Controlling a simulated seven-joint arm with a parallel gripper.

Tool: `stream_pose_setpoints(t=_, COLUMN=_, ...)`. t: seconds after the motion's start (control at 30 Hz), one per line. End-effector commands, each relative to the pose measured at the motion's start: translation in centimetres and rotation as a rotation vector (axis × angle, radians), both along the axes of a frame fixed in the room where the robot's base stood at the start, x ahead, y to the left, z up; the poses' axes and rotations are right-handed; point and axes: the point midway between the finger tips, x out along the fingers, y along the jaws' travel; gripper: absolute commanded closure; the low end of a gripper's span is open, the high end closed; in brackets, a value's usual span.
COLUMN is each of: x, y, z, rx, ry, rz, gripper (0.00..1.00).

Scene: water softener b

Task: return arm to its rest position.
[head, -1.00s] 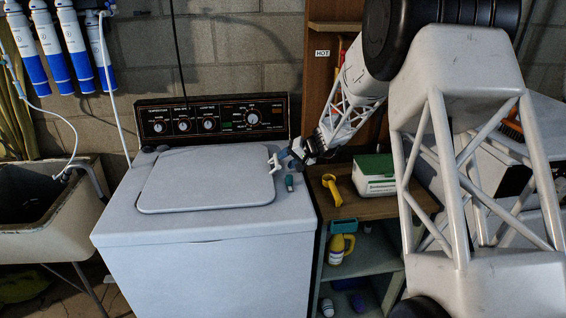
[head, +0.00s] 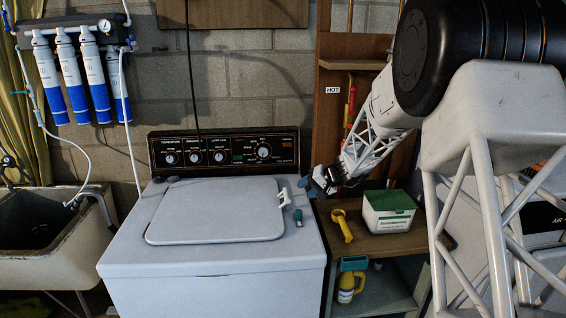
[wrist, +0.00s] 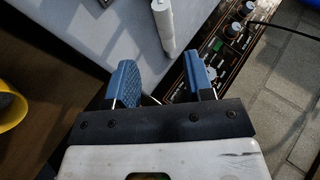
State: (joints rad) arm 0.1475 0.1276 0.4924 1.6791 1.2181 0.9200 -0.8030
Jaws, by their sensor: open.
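My gripper (head: 312,186) hangs over the right edge of the washing machine (head: 215,255), near its back corner. In the wrist view its two blue fingers (wrist: 162,75) are apart, with nothing held between them. A white fitting (head: 284,198) sits at the right edge of the machine's closed lid (head: 215,212), just left of the gripper and apart from it. A white rod-like piece (wrist: 163,25) shows beyond the fingers in the wrist view. My arm comes in from the upper right.
A wooden shelf unit (head: 385,245) to the right holds a yellow scoop-like item (head: 342,226) and a green-lidded box (head: 388,213). The control panel (head: 225,151) rises behind the lid. A sink (head: 50,240) stands left.

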Motion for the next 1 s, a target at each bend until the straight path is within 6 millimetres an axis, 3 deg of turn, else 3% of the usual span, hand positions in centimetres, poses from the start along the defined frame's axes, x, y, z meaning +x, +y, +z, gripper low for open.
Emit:
stream_pose_setpoints(t=0.27, x=-4.4, y=1.1, z=3.3, rx=-0.056, ry=0.027, rz=0.038, gripper=0.52)
stream_pose_setpoints(t=0.6, x=-13.9, y=2.5, z=8.2, rx=-0.185, ry=0.084, rz=0.096, gripper=0.52)
stream_pose_setpoints(t=1.0, x=-25.8, y=2.9, z=11.9, rx=-0.359, ry=0.137, rz=0.131, gripper=0.52)
